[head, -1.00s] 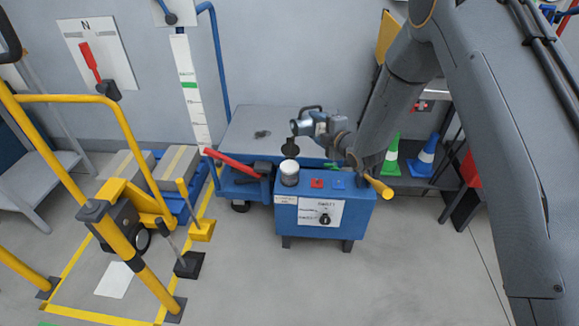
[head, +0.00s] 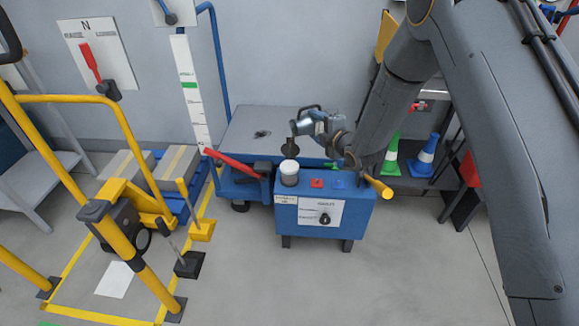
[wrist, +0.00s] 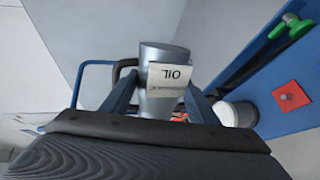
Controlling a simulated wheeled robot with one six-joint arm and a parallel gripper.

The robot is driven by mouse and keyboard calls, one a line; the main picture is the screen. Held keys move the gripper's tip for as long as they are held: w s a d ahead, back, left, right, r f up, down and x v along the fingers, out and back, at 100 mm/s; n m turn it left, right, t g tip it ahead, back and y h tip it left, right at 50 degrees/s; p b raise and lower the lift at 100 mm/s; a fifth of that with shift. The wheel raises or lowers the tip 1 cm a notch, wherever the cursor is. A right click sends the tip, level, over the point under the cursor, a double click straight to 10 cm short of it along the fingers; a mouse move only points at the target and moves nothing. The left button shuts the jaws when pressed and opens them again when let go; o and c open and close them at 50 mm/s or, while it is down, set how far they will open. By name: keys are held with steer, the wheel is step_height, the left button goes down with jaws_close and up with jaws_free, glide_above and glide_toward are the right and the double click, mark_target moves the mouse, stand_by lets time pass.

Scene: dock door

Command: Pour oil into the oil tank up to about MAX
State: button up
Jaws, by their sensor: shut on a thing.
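A grey oil can (head: 305,126) with a dark loop handle is tilted above the blue cabinet, its mouth end pointing left. In the wrist view the can (wrist: 160,56) carries a white label reading OIL, upside down. My gripper (head: 322,130) is shut on the can; its fingers (wrist: 162,98) lie either side of it. The tank, a pale cylinder (head: 289,175), stands on the cabinet's left end, below the can's mouth. A dark shape (head: 290,148) hangs between can and tank; I cannot tell whether it is oil or a spout. The level and MAX mark are unreadable.
The blue cabinet (head: 350,218) has a red square (head: 317,183) on top and a knob panel in front. A blue cart (head: 275,125) with a red handle stands behind it. Green and blue cones stand right. Yellow rails (head: 130,260) stand left. Front floor is clear.

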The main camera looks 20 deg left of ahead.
steer(key=shift+n, duration=0.3)
stand_by(0.7)
steer(key=shift+w+d+r+m, duration=0.1)
steer(key=shift+w+d+m, duration=0.1)
steer(key=shift+m, duration=0.2)
steer(key=shift+w+d+f+m+g+y+b, duration=0.15)
steer(key=shift+f+m+b, duration=0.15)
steer(key=shift+f+m, duration=0.15)
steer(key=shift+w+d+f+m+g+y+b, duration=0.1)
steer(key=shift+d+f+m+g+y+b, duration=0.05)
steer(key=shift+f+m+b, duration=0.3)
steer(key=shift+s, duration=0.1)
